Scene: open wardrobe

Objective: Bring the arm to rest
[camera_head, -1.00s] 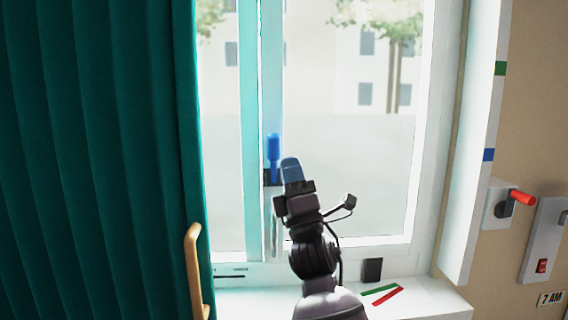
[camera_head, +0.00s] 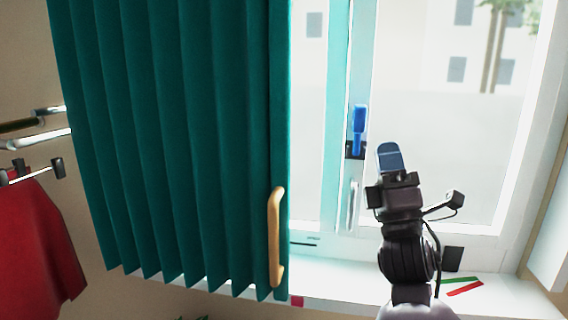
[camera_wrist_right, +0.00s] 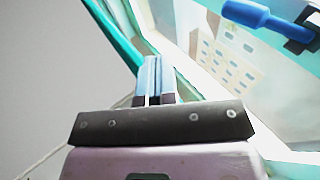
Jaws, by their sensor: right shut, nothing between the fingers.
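My right gripper (camera_head: 389,156) is raised in front of the window, to the right of the blue window handle (camera_head: 359,130) in the head view. Its blue-grey fingers are together with nothing between them, and they also show in the right wrist view (camera_wrist_right: 153,78). A gap shows between the fingers and the blue handle, which stands upright on the frame; the handle appears at the upper right of the wrist view (camera_wrist_right: 262,18). My left gripper is not in view.
A teal curtain (camera_head: 170,140) with a wooden handle (camera_head: 275,237) hangs left of the window. A red garment (camera_head: 38,240) hangs at the far left, below metal rails. The white sill (camera_head: 345,278) carries green and red strips (camera_head: 463,286) at the right.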

